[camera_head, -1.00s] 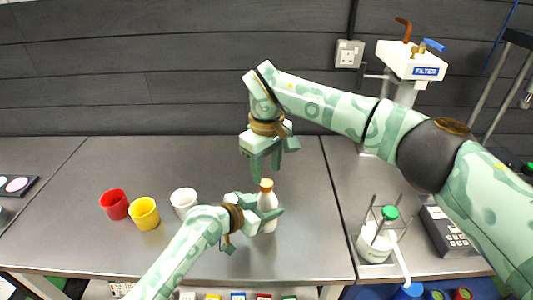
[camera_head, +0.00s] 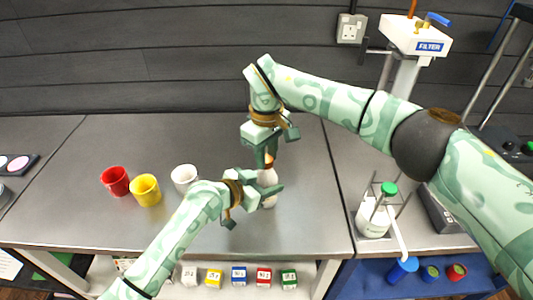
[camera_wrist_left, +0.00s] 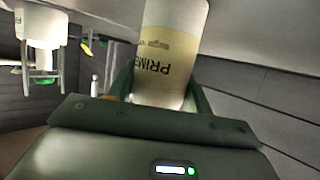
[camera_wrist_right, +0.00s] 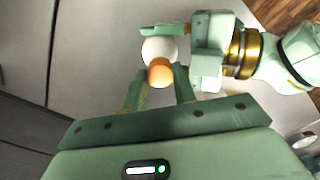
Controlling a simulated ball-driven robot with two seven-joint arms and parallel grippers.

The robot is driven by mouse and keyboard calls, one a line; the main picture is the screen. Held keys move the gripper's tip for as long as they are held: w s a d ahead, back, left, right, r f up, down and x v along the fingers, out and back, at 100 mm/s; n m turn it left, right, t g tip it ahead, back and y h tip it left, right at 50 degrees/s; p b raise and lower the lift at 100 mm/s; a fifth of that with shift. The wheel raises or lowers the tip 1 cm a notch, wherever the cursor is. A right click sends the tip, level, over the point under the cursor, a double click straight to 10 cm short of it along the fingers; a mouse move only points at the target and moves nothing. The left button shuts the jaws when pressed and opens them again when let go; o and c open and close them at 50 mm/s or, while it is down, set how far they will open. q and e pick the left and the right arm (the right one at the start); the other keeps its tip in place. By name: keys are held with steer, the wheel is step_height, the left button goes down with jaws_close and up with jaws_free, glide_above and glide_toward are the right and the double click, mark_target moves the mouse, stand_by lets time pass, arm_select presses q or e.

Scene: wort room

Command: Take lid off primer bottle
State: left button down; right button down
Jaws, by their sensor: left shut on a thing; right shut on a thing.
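The primer bottle (camera_head: 268,178) is whitish with an orange-brown lid (camera_head: 269,159) and stands upright at the front of the bench. My left gripper (camera_head: 262,190) is shut around its body. In the left wrist view the bottle (camera_wrist_left: 170,50) sits between the fingers, its label upside down. My right gripper (camera_head: 268,156) comes from above and is shut on the lid. In the right wrist view the lid (camera_wrist_right: 160,74) is between the fingertips, with the bottle's pale body (camera_wrist_right: 159,48) behind it. No gap shows between lid and bottle; the fingers partly hide the joint.
Red (camera_head: 115,181), yellow (camera_head: 145,190) and white (camera_head: 184,178) cups stand left of the bottle. A green-capped bottle (camera_head: 374,216) in a rod frame stands to the right, near the filter unit (camera_head: 416,38). Small labelled boxes (camera_head: 239,275) line a shelf below the bench.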

steer(key=n, duration=0.4)
steer(key=shift+w+n, duration=0.1)
steer(key=shift+n, duration=0.2)
steer(key=n, duration=0.9)
steer(key=shift+r+n, duration=0.1)
steer(key=shift+n, duration=0.2)
steer(key=n, duration=1.5)
steer(key=shift+n, duration=0.3)
steer(key=n, duration=1.8)
arm_select(q)
steer(key=shift+f, duration=0.1)
arm_select(e)
steer(key=n, duration=0.5)
steer(key=shift+n, duration=0.3)
steer(key=shift+r, duration=0.2)
